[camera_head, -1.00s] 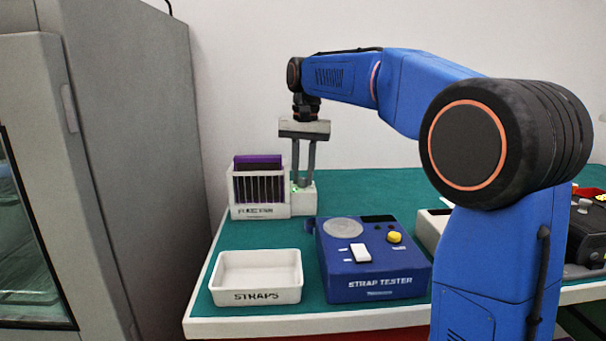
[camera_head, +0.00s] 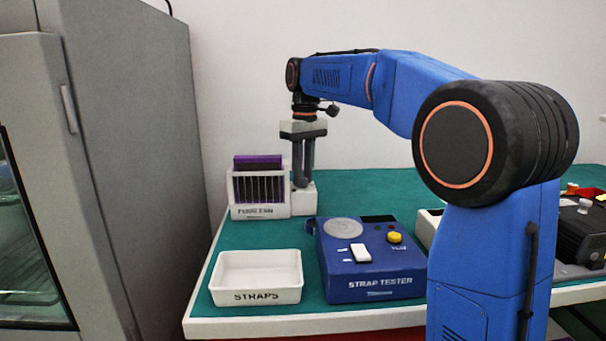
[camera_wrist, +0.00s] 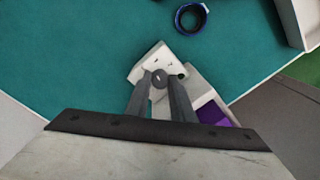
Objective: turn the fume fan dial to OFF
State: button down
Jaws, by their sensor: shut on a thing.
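The small dark round dial (camera_wrist: 159,77) sits on top of the block. My gripper (camera_head: 301,184) points straight down over the block. In the wrist view its fingertips (camera_wrist: 159,80) are shut on the dial from both sides. The dial's pointer and setting marks are too small or hidden to read.
A white STRAPS tray (camera_head: 256,296) and a blue strap tester (camera_head: 374,290) stand near the table's front edge. A dark blue ring (camera_wrist: 190,17) lies near the block. A grey cabinet (camera_head: 140,120) stands left of the table. Purple boards (camera_wrist: 212,113) rise close beside my gripper.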

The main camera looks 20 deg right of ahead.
jog(key=n, duration=0.3)
jog(key=shift+n, duration=2.2)
jog(key=c, duration=1.5)
grip_release()
jog(key=shift+c, duration=0.2)
notch_tip(320, 180, up, 12)
jog(key=shift+w, duration=0.3)
